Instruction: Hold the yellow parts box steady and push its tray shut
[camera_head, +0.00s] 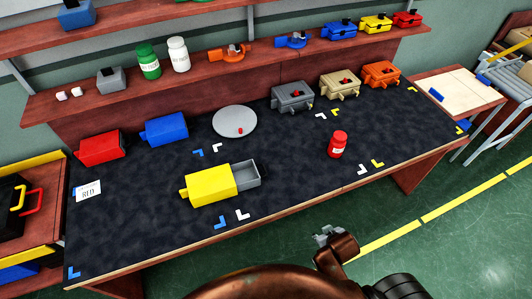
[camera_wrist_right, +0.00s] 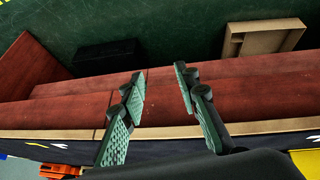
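The yellow parts box (camera_head: 209,184) lies on the dark mat in the middle left of the bench in the head view. Its grey tray (camera_head: 247,173) sticks out of the box's right end and looks empty. My right gripper (camera_head: 330,237) is in front of the bench's front edge, right of the box and apart from it. In the right wrist view its two fingers (camera_wrist_right: 160,76) are spread with nothing between them. My left gripper is not in view. A yellow patch at the right edge of the wrist view is too cropped to identify.
Red (camera_head: 101,147) and blue (camera_head: 166,129) boxes stand behind the yellow one. A grey disc (camera_head: 235,121) with a small red piece lies behind the tray. A red bottle (camera_head: 337,144) stands to the right. Bare mat surrounds the box.

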